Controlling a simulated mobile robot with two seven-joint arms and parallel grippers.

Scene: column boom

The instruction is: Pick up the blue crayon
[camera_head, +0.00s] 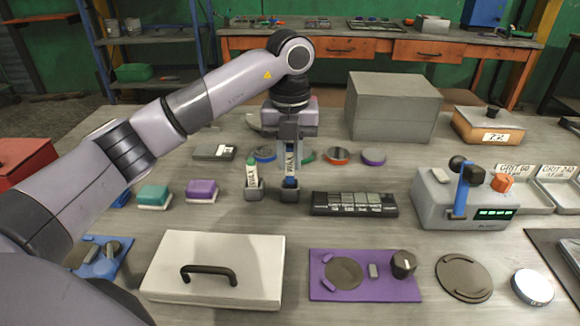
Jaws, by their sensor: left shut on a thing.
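The blue crayon (290,181) is upright, with a white label marked WAX, and its lower end is at a small grey holder (289,196). I cannot tell whether its bottom is still seated in the holder. My left gripper (290,163) points straight down over it, fingers on both sides, shut on the crayon. The gripper hides the crayon's upper part. A green crayon (251,172) with a similar label stands in a grey holder (254,192) just to the left. My right gripper is not in view.
Close around are a black labelled block (354,204), purple (201,190) and green (153,196) blocks, and several round discs behind. A white lidded box (213,268) and purple plate (363,275) lie in front. A grey box (393,107) and grey machine (462,200) stand right.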

